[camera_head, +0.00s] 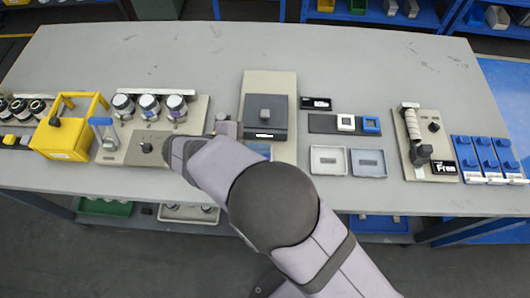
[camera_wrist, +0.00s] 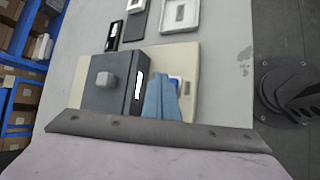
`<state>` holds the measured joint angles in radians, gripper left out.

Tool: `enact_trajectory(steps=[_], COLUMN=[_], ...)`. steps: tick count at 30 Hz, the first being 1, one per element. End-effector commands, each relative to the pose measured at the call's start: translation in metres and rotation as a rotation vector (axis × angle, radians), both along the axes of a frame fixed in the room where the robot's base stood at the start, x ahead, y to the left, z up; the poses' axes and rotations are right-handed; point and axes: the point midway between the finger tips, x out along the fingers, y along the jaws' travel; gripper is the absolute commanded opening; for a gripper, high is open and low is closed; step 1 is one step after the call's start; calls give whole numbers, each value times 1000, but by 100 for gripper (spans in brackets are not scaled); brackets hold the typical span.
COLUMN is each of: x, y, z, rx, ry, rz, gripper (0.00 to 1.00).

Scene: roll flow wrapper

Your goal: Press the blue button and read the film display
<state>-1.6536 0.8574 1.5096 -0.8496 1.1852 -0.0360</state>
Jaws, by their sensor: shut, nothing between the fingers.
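A beige panel (camera_head: 285,85) stands mid-table with a dark grey box (camera_head: 255,105) on it. The box has a light grey knob (camera_wrist: 103,79) on top and a small lit white readout (camera_head: 264,136) on its near edge; the readout's text is too small to read. A blue patch (camera_head: 258,150) shows on the panel in front of the box, partly behind my arm. My gripper (camera_wrist: 163,80) has its blue fingers shut and empty, in front of the box and overlapping this blue-and-white part (camera_wrist: 175,82). I cannot tell whether they touch it. No blue button is clearly identifiable.
To the right are a small black display (camera_head: 316,103), a dark strip (camera_head: 322,124) with white and blue square pieces, two trays (camera_head: 328,160), and a roller panel (camera_head: 422,130) with a black display (camera_head: 444,168). Left are jars (camera_head: 149,105) and a yellow box (camera_head: 62,139).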

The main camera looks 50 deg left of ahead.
Motion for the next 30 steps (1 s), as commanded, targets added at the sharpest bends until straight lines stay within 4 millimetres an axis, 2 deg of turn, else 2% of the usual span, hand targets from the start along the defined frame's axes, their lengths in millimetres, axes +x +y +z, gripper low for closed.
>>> enact_trajectory(steps=[6,30], x=[0,0], y=[0,0], z=[-7,-11], rx=[0,0], ry=[0,0], rz=[0,0], gripper=[0,0])
